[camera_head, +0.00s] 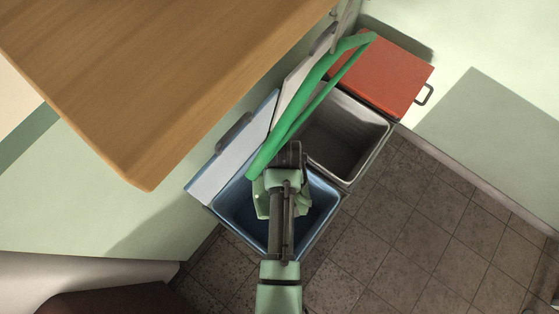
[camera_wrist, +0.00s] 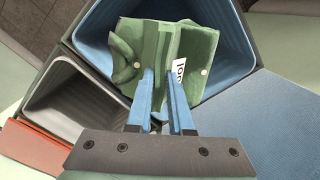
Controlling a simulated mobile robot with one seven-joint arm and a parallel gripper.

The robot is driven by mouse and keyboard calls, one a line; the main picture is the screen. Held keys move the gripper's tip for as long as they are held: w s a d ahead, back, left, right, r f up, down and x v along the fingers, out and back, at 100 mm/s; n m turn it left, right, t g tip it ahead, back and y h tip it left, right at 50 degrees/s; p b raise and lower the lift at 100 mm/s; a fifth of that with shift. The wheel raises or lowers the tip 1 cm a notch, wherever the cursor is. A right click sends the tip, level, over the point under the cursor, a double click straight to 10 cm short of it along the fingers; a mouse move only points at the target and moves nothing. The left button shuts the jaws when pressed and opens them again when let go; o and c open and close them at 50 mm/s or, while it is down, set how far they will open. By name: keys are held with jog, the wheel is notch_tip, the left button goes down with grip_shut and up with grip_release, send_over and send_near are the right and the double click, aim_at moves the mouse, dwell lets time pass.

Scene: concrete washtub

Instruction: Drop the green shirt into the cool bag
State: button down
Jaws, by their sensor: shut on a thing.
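The green shirt (camera_wrist: 195,45) is pinched between the blue fingers of my gripper (camera_wrist: 159,82). It looks folded and stiff, with a white printed label and pale round spots. In the head view a pale green part of the shirt (camera_head: 262,205) shows beside my wrist. An open blue container (camera_head: 232,206), seemingly the cool bag, lies beneath; its blue inside wall (camera_wrist: 232,42) shows behind the shirt in the wrist view. The shirt is over its opening; I cannot tell how deep it hangs. My arm hides part of the opening in the head view.
An open grey bin (camera_head: 345,130) stands beside the blue container, then a closed red-lidded box (camera_head: 385,75). Raised lids stand on the wall side. A bright green hose-like loop (camera_head: 313,85) arches across them. A wooden top (camera_head: 150,70) overhangs at upper left. Tiled floor (camera_head: 420,220) is clear.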

jog(key=shift+f+b, duration=0.3)
jog(key=shift+f, duration=0.4)
jog(key=shift+r, duration=0.1)
jog(key=c, duration=0.7)
grip_release()
jog(key=shift+c, duration=0.2)
